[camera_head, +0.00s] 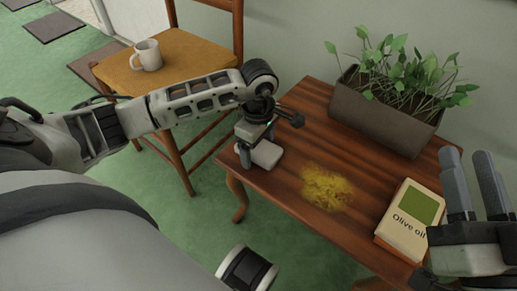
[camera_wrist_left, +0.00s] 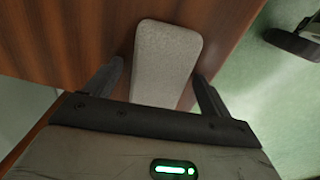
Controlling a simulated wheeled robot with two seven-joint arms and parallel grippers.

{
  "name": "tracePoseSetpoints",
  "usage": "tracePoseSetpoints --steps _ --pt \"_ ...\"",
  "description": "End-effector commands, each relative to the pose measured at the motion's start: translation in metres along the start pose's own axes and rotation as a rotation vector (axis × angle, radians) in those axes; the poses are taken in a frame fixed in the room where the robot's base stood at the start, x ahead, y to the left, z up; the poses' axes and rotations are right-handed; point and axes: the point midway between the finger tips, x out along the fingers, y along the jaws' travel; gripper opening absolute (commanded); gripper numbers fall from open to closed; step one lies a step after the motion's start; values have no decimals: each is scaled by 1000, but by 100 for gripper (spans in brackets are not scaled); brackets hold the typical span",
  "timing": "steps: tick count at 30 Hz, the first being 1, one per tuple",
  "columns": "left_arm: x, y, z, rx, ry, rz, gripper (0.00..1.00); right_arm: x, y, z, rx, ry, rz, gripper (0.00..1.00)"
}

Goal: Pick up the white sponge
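The white sponge (camera_head: 265,154) lies flat on the wooden table near its left edge. In the left wrist view the sponge (camera_wrist_left: 166,55) is a pale rounded block that reaches in between the two fingers. My left gripper (camera_head: 257,150) is over the sponge, with its fingers pointing down. It is open, with a finger on each side of the sponge and a gap visible on both sides. My right gripper (camera_head: 468,160) is at the right edge of the head view, fingers apart and empty, away from the sponge.
Yellow crumbs or powder (camera_head: 327,188) lie on the table (camera_head: 290,200). An olive oil box (camera_head: 410,220) is near the right gripper. A planter (camera_head: 385,115) with green plants stands at the back. A chair (camera_head: 190,55) with a mug (camera_head: 148,55) is to the left.

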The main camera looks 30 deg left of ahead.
Motion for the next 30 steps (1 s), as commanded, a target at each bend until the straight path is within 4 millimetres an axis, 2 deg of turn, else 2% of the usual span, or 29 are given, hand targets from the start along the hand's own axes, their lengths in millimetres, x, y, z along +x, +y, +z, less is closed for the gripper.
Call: tracePoseSetpoints --steps 1,4,5,14,19,23,26,30 --pt "0 0 0 0 0 0 68 0 0 0 1 -1 0 36" --pt "0 0 0 0 0 0 40 0 0 0 1 -2 1 36" --pt "0 0 0 0 0 0 37 0 0 0 2 -2 1 36" --pt "-2 0 0 0 0 0 37 0 0 0 3 -4 1 36" --pt "-14 1 0 1 0 2 37 -2 0 4 60 -52 14 36" --pt "-37 1 0 1 2 4 37 -13 -4 25 208 -192 57 36" --pt "-60 -18 2 6 3 2 37 -26 -12 42 348 -315 88 36" --pt "-93 -46 8 6 2 2 37 -30 -11 49 308 -386 109 36"
